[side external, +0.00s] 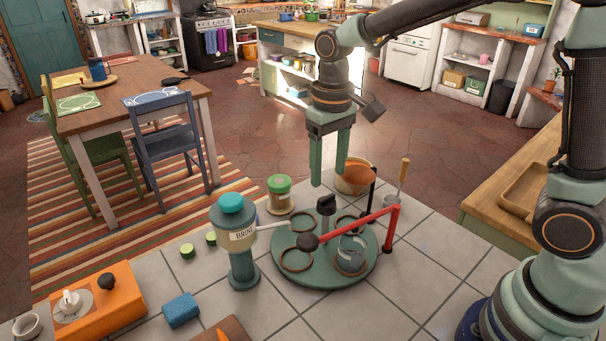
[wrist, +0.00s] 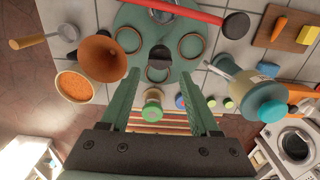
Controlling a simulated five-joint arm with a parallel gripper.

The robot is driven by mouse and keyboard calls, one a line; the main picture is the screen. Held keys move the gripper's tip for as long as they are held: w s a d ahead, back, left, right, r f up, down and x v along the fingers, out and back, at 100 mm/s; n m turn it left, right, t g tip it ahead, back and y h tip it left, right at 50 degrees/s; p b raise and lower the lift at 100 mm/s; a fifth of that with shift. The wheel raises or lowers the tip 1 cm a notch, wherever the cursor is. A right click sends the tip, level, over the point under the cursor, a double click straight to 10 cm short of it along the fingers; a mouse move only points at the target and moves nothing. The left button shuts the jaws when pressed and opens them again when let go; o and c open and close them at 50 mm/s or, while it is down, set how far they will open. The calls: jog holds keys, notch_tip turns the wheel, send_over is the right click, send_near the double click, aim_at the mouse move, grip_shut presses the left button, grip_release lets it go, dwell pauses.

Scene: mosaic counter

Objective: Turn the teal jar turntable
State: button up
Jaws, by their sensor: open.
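The teal turntable (side external: 322,279) is a round disc with several ring seats on the tiled counter; in the wrist view (wrist: 160,31) it fills the top middle. A clear glass jar (side external: 351,250) stands in its front right ring. The other visible rings look empty.
A red lever (side external: 360,220) reaches over the turntable. The brine dispenser (side external: 240,240) stands left, its spout toward the disc. A copper funnel (side external: 357,172) and a green-lidded jar (side external: 279,197) stand behind. A blue sponge (side external: 181,310) lies front left. Front right tiles are clear.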

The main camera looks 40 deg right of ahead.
aim_at(328, 197)
notch_tip(328, 197, down, 6)
jog(key=shift+f, duration=0.2)
grip_shut()
jog(key=shift+d, duration=0.1)
dwell(1.4)
